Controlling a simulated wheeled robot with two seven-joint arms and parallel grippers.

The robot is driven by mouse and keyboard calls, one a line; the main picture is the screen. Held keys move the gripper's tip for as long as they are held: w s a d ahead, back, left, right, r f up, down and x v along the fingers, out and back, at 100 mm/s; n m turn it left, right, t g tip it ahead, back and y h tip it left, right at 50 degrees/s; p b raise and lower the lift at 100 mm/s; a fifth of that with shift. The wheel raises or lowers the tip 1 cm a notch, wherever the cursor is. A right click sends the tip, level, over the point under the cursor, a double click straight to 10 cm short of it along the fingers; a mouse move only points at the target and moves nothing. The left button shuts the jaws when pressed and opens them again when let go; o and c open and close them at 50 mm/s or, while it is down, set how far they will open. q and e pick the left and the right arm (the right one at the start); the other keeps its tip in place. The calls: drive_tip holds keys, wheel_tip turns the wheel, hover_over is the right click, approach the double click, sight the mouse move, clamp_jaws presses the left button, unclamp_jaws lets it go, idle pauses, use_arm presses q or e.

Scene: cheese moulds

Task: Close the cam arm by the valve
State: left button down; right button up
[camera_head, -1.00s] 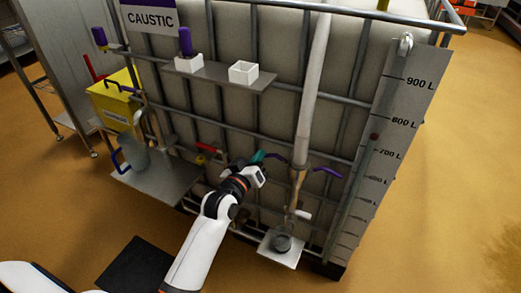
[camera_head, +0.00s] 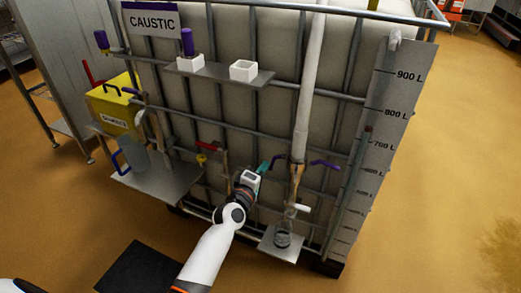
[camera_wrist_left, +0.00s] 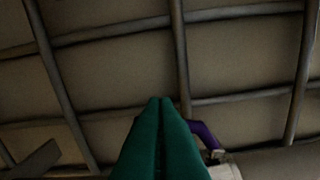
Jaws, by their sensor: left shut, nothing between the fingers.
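A coupling (camera_head: 298,168) sits under the pale hose on the front of the caged tank. Its purple right cam arm (camera_head: 325,163) sticks out sideways to the right. My left gripper (camera_head: 264,167) has teal fingers, shut and empty, with the tips close to the left arm; contact cannot be told. In the left wrist view the shut fingers (camera_wrist_left: 160,102) point at the tank, and a purple cam arm (camera_wrist_left: 204,136) lies just right of them. A white handle (camera_head: 303,208) shows below the coupling. My right gripper is not in view.
Cage bars (camera_head: 340,152) surround the tank. A lower shelf (camera_head: 158,185) holds a jug, left of my arm. A red handle (camera_head: 208,147) is left of my gripper. A small plate (camera_head: 270,244) with a glass vessel is below the coupling. The level scale (camera_head: 385,140) stands at right.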

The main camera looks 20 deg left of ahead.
use_arm(q)
drive_tip(key=shift+d+f+n, duration=0.45)
drive_tip(key=shift+n, duration=0.45)
use_arm(e)
drive_tip(key=shift+w+r, duration=0.35)
drive_tip(key=shift+r, duration=0.35)
drive_tip(key=shift+w+a+r, duration=0.1)
